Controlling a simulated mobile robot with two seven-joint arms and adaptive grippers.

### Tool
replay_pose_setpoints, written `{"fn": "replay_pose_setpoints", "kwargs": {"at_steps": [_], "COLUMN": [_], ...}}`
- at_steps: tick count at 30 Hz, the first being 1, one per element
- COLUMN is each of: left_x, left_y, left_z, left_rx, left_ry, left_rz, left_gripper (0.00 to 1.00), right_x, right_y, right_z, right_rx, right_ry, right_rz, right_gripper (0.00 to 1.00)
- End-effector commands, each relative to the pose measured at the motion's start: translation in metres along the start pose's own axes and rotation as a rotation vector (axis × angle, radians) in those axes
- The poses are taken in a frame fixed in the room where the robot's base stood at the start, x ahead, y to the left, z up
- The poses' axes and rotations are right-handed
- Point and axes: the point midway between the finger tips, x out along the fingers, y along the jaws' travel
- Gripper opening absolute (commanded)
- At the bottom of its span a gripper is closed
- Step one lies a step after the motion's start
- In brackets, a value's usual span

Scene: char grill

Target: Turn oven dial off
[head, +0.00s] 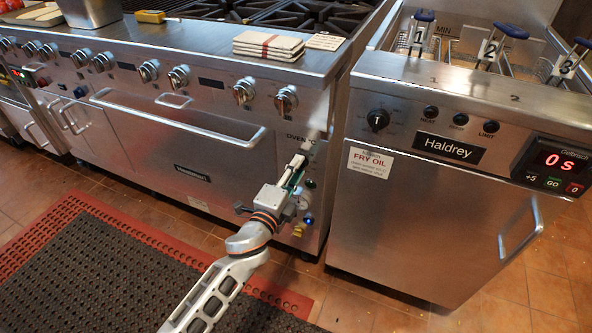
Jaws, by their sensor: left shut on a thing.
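The steel range oven (215,165) stands at the left centre with a long door handle. On its right front panel is the "OVEN °C" label (299,138). My left gripper (298,163) is at the panel just below this label, with its fingertips pointing up and to the panel. It is shut on the oven dial, which the fingers mostly hide, so its pointer cannot be read. My right gripper is not in view.
A row of burner knobs (243,90) runs along the range above the door. Folded cloths (268,46) lie on the range ledge. The Haldrey fryer (420,210) stands close at the right. Black mats (110,265) cover the floor.

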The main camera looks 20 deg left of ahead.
Motion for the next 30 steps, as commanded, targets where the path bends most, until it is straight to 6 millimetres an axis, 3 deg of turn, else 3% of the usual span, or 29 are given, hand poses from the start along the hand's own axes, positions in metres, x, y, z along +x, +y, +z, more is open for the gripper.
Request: {"fn": "replay_pose_setpoints", "kwargs": {"at_steps": [4,5,6,7,20,30], "left_x": [0.000,0.000,0.000,0.000,-0.006,-0.067], "left_y": [0.000,0.000,0.000,0.000,0.000,0.002], "left_z": [-0.001,-0.001,-0.001,-0.001,0.000,-0.001], "left_rx": [-0.003,-0.003,-0.003,-0.002,0.000,-0.001], "left_ry": [0.002,0.002,0.002,0.002,0.001,0.001], "left_rz": [0.000,0.000,0.000,0.000,0.000,0.003], "left_gripper": [0.06,0.30,0.40,0.43,0.43,0.43], "right_x": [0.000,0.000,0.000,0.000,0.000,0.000], "right_y": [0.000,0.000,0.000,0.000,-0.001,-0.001], "right_z": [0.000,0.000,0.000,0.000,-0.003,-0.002], "right_rx": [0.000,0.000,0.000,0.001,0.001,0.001], "right_ry": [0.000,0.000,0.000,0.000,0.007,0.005], "right_rz": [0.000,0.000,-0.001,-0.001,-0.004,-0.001], "right_gripper": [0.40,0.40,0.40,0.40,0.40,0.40]}}
